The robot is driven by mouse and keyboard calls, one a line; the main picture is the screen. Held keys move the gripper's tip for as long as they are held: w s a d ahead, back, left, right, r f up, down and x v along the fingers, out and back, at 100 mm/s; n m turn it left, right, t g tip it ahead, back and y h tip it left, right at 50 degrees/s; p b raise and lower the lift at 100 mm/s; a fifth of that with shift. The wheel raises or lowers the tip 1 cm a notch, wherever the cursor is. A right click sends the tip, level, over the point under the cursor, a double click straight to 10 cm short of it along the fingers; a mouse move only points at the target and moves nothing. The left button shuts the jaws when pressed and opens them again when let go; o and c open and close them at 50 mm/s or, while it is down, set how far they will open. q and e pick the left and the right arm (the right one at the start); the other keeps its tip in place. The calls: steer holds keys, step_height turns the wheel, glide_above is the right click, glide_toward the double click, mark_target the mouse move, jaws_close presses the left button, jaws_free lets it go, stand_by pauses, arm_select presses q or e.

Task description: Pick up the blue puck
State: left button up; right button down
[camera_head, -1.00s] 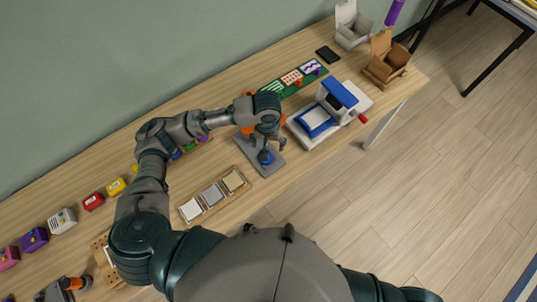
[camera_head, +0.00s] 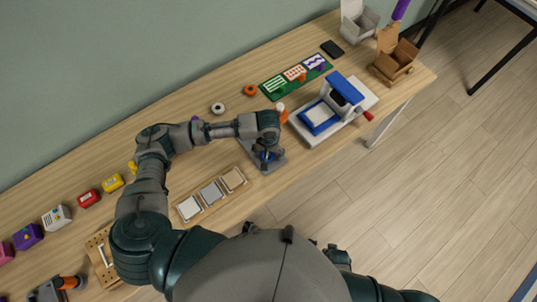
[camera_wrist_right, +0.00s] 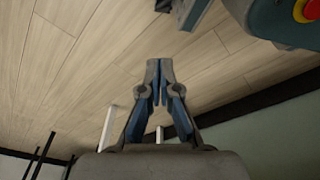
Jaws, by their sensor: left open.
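The blue puck (camera_head: 268,156) shows as a small patch of blue on a dark grey plate (camera_head: 274,165) near the front of the bench, in the head view. It is mostly hidden by my left gripper (camera_head: 265,149), which points down right over it. The left fingers are open; whether they are around the puck or just above it, I cannot tell. My right gripper (camera_wrist_right: 160,75) shows in its wrist view with its fingers together and nothing between them. It is over bare wooden floor, away from the bench.
A blue and white press (camera_head: 325,112) with a red handle stands right of the plate. An orange-white item (camera_head: 281,114) stands close behind the gripper. A tray with swatches (camera_head: 212,193) lies to the left. An orange ring (camera_head: 249,90) and a white ring (camera_head: 217,108) lie at the back.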

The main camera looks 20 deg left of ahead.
arm_select(q)
steer(key=shift+c, duration=0.2)
steer(key=shift+a, duration=0.15)
steer(key=c, duration=1.1)
steer(key=shift+c, duration=0.5)
steer(key=shift+r, duration=0.1)
